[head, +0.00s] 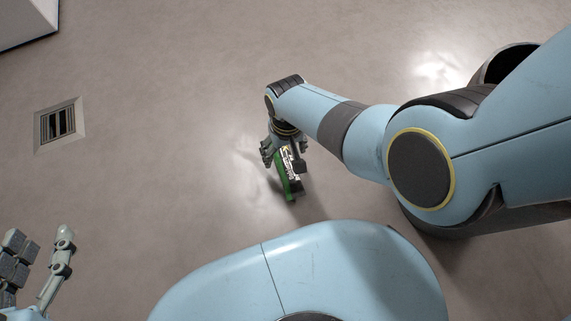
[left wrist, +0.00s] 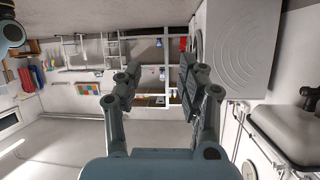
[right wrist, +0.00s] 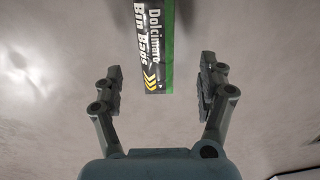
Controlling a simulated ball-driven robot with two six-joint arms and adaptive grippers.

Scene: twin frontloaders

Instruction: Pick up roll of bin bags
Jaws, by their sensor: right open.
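The roll of bin bags, a black and green box-like pack with white lettering (head: 291,174), lies on the floor near the middle of the head view. It also shows at the top of the right wrist view (right wrist: 158,45), where the words "Bin Bags" can be read. My right gripper (head: 285,153) is over its far end in the head view. In the right wrist view the fingers (right wrist: 160,90) are spread, with the pack ahead of and between them, apart from both. My left gripper (head: 45,262) is open and empty at the lower left, away from the pack.
A floor drain or vent (head: 60,125) is set in the floor at the left. A white cabinet corner (head: 25,20) shows at the top left. The floor around the pack is bare. The left wrist view shows a sink (left wrist: 285,125) and wall shelves (left wrist: 85,50).

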